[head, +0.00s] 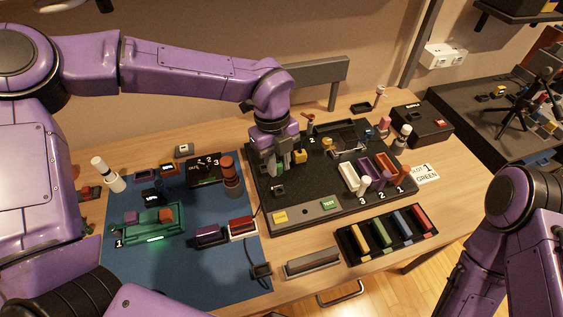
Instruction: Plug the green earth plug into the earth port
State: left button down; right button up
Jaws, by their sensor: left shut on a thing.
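My left gripper (283,162) points down over the left part of the black board (330,205). It is shut on a small green piece, the green earth plug (279,169), which shows only partly between the fingers. A small dark block (278,189) sits on the board just in front of the gripper. I cannot make out the earth port, and I cannot tell whether the plug touches the board. My right arm is at the lower right, away from the board; its gripper's fingers cannot be made out clearly.
A black tray (349,246) of coloured bars lies in front right. A dark cable runs along the board's left edge.

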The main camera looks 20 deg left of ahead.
pick_arm(q)
jog(key=shift+w, duration=0.2)
jog(key=shift+s+d+f+b, duration=0.1)
jog(key=shift+d+f+b, duration=0.05)
jog(key=shift+f+b, duration=0.4)
notch_tip(320, 180, down, 5)
jog(key=b, duration=0.3)
jog(key=shift+r, duration=0.2)
jog(key=shift+f, duration=0.1)
jog(key=shift+p, duration=0.3)
dwell(0.6)
jog(key=shift+f+b, duration=0.95)
jog(key=shift+f, duration=0.3)
jog(key=c, duration=0.8)
grip_release()
jog(key=shift+c, duration=0.2)
